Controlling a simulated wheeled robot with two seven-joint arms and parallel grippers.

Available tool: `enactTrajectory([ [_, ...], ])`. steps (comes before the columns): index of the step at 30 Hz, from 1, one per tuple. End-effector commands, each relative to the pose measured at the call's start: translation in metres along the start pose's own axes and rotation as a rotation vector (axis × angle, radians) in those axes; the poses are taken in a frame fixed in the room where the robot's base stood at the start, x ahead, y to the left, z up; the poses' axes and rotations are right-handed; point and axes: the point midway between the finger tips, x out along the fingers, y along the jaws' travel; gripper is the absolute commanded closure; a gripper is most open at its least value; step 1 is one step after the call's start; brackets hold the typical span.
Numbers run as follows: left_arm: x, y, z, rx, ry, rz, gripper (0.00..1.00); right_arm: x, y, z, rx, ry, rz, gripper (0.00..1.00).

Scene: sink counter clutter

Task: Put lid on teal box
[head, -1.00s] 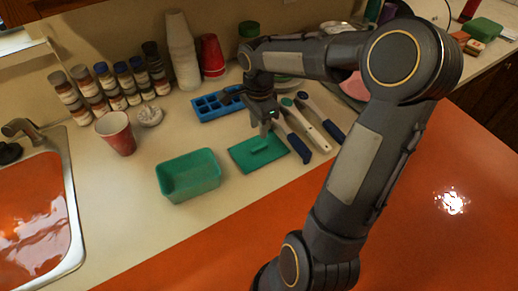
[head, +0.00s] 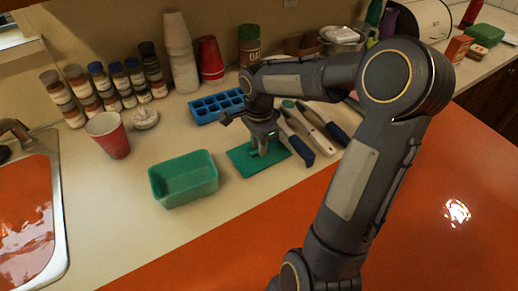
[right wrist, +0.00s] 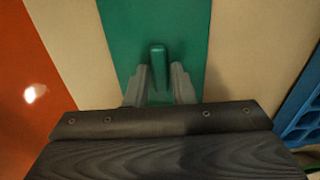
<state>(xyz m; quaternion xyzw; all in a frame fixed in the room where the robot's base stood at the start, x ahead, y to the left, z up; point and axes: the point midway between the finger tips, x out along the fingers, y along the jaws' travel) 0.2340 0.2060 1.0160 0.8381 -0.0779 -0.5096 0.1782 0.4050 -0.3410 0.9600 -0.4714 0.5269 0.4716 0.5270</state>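The teal box (head: 184,181) stands open and empty on the counter, left of my right gripper. The green lid (head: 241,160) lies flat on the counter to the right of the box, with a raised bar handle that shows in the right wrist view (right wrist: 158,56). My right gripper (head: 262,151) points down over the lid. In the right wrist view its two fingers (right wrist: 159,84) stand apart on either side of the handle's near end, with a gap visible. My left gripper is not in view.
A blue compartment tray (head: 216,106) lies behind the lid. Utensils with blue handles (head: 301,150) lie close on its right. A red cup (head: 108,135) and several spice jars (head: 111,89) stand at the back left. Counter in front of the box is clear.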

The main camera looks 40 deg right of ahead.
Motion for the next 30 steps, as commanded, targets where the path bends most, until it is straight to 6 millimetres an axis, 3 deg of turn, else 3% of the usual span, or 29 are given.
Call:
enactTrajectory([
  [9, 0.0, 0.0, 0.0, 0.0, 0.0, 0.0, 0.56, 0.0, 0.0, 0.0, 0.0, 0.0, 0.0, 0.99],
  [14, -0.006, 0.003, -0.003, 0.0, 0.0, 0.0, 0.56, -0.009, 0.0, 0.0, 0.0, 0.0, -0.001, 0.99],
  [23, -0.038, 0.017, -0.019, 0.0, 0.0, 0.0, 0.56, -0.061, 0.0, 0.0, 0.0, 0.001, -0.001, 0.99],
  [30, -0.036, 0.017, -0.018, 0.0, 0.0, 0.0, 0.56, -0.06, 0.0, 0.0, 0.0, 0.0, 0.0, 0.99],
])
